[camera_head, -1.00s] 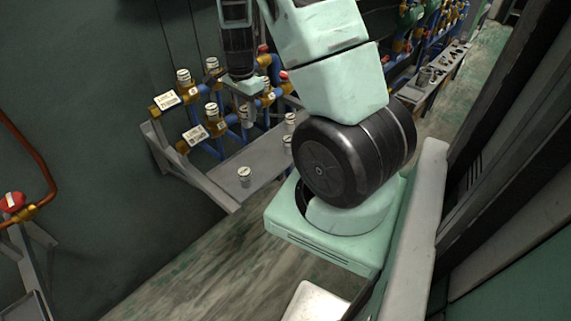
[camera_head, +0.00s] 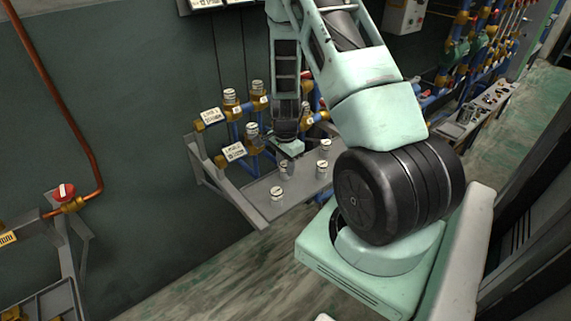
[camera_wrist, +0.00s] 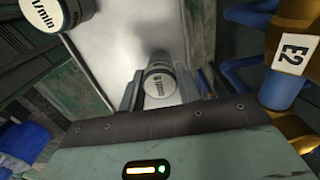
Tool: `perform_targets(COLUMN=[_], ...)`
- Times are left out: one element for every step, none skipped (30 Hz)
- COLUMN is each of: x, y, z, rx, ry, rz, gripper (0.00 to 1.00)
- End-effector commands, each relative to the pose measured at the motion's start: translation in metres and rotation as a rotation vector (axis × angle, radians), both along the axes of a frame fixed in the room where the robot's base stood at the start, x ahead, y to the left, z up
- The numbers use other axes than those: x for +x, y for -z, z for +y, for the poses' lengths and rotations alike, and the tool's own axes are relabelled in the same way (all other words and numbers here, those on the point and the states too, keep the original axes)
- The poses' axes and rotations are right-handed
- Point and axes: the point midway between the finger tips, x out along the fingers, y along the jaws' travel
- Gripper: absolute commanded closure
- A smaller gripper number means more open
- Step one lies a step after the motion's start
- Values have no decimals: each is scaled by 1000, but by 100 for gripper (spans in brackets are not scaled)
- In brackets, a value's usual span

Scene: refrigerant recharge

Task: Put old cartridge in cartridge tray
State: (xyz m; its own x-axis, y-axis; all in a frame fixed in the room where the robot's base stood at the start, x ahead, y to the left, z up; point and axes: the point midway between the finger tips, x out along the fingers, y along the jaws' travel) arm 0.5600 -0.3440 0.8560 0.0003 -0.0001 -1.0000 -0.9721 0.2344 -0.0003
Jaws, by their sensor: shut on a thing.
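My gripper (camera_head: 287,152) points down over a grey metal tray (camera_head: 241,200) below the valve manifold. It is shut on a small white-and-dark cartridge (camera_head: 285,169), whose lower part shows under the gripper in the head view. In the wrist view the held cartridge (camera_wrist: 160,84) sits between the two fingers, with its pale round end facing the camera. I cannot tell whether it touches the tray. Three other similar cartridges stand upright on the tray: one at the front left (camera_head: 277,196), one at the right (camera_head: 323,169) and one behind it (camera_head: 325,146).
Blue pipes with brass valves and mounted cartridges (camera_head: 230,98) rise just behind the tray. A red valve knob (camera_head: 64,192) is at the left. A cluttered bench (camera_head: 484,105) stands at the right.

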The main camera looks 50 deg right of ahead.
Motion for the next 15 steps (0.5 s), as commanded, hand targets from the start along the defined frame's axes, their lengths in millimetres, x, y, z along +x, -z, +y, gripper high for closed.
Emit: perform_targets(x=[0, 0, 0, 0, 0, 0, 0, 0, 0, 0, 0, 0, 0, 0, 0], y=[0, 0, 0, 0, 1, 3, 4, 4, 3, 3, 3, 3, 3, 3, 2], z=[0, 0, 0, 0, 0, 0, 0, 0, 0, 0, 0, 0, 0, 0, 0], rx=[0, 0, 0, 0, 0, 0, 0, 0, 0, 0, 0, 0, 0, 0, 0], ry=[0, 0, 0, 0, 0, -1, -1, -1, -1, -1, -1, -1, -1, -1, -1], rz=[0, 0, 0, 0, 0, 0, 0, 0, 0, 0, 0, 0, 0, 0, 0], gripper=[92, 92, 92, 92, 92, 92, 92, 64, 53, 45, 45, 45, 45, 45, 45])
